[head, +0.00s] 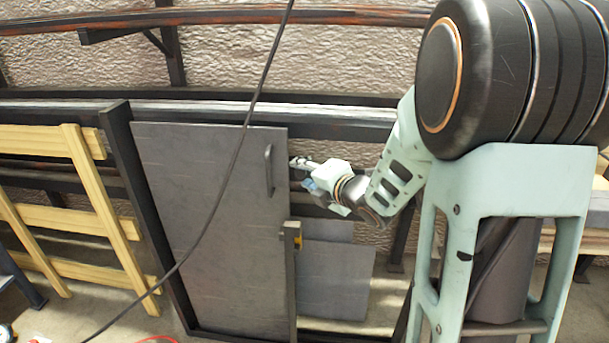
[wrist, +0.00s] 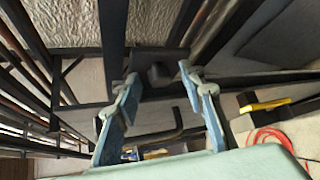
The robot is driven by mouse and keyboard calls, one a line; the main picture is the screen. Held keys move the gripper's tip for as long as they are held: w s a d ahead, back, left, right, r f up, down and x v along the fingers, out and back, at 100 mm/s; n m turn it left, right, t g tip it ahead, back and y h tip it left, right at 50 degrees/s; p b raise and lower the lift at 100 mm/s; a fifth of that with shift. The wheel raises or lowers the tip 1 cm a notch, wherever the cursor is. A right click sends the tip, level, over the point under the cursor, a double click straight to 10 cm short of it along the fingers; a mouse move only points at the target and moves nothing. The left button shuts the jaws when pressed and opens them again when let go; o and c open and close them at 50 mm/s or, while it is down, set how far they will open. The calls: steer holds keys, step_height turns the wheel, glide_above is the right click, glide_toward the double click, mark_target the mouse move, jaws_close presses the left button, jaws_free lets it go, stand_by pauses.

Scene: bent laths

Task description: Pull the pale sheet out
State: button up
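No sheet stands out as clearly pale. Two mid-grey sheets, a front one (head: 335,283) and one behind it (head: 325,231), stand low in the rack, right of a large darker grey panel (head: 205,220). The panel is upright and has a dark handle (head: 268,170) near its upper right corner. My gripper (head: 300,163) is just right of the handle, by the panel's right edge. In the wrist view my gripper (wrist: 158,75) has its blue fingers spread, with nothing held between them. A dark bent handle (wrist: 165,143) shows between the fingers, apart from them.
A dark post (head: 290,275) with a yellow piece stands between panel and sheets. Yellow wooden frames (head: 75,200) lean at the left. A black cable (head: 225,180) hangs across the head view. A red cable (wrist: 268,140) lies on the floor. Dark rails (head: 340,112) run above.

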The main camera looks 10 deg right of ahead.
jaws_close()
stand_by(0.3)
steer(key=s+d, duration=0.3)
steer(key=d, duration=0.6)
steer(key=s+d, duration=0.3)
steer(key=d, duration=0.7)
steer(key=shift+s+d, duration=0.15)
steer(key=shift+s, duration=0.05)
jaws_free()
steer(key=v, duration=1.2)
